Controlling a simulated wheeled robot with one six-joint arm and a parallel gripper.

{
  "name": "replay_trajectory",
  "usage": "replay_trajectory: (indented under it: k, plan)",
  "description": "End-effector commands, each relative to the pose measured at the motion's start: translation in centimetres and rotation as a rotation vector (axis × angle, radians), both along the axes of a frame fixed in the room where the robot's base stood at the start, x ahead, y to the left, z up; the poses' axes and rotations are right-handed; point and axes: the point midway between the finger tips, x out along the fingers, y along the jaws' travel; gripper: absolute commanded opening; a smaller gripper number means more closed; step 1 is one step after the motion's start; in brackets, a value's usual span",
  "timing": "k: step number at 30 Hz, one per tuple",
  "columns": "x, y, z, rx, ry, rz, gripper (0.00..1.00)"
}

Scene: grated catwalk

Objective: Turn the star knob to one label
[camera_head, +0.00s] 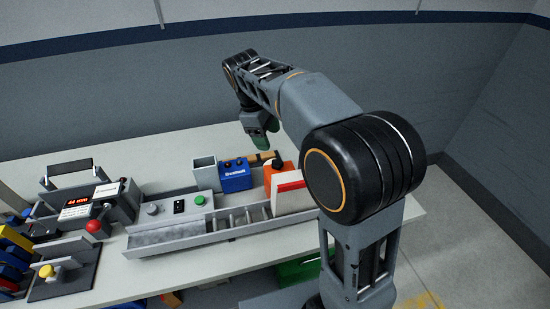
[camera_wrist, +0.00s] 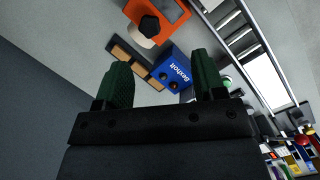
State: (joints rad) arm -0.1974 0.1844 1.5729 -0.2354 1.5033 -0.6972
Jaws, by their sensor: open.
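An orange box (camera_head: 283,178) stands on the bench, partly hidden behind a white and red block. A black knob with a several-sided outline, apparently the star knob (camera_wrist: 149,26), sits on a pale round base by the orange box (camera_wrist: 163,12) in the wrist view. In the head view the black knob (camera_head: 277,163) is small, and I cannot read any labels around it.
A grey conveyor-like rail (camera_head: 205,234) runs along the bench front, with a grey control box (camera_head: 180,208) behind it. A grey open tube (camera_head: 204,173) stands left of the blue box. A red-knobbed device (camera_head: 95,226) is farther left.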

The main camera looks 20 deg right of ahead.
Motion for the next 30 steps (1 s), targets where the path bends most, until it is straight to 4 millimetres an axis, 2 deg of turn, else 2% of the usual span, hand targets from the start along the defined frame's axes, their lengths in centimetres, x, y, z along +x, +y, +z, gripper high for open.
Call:
replay_trajectory:
  k: [1,4,11,14,24,30]
  plan:
    - [1.2,0.6,0.0,-0.019,0.034,0.054,0.64]
    - [2.8,1.4,0.3,-0.05,0.091,0.14,0.64]
    - [4.3,1.9,-0.1,-0.081,0.158,0.229,0.64]
    - [4.2,1.4,-1.2,-0.084,0.164,0.235,0.64]
    - [3.2,-0.9,-7.2,-0.082,0.164,0.232,0.64]
    - [2.7,-2.0,-10.0,-0.081,0.162,0.233,0.64]
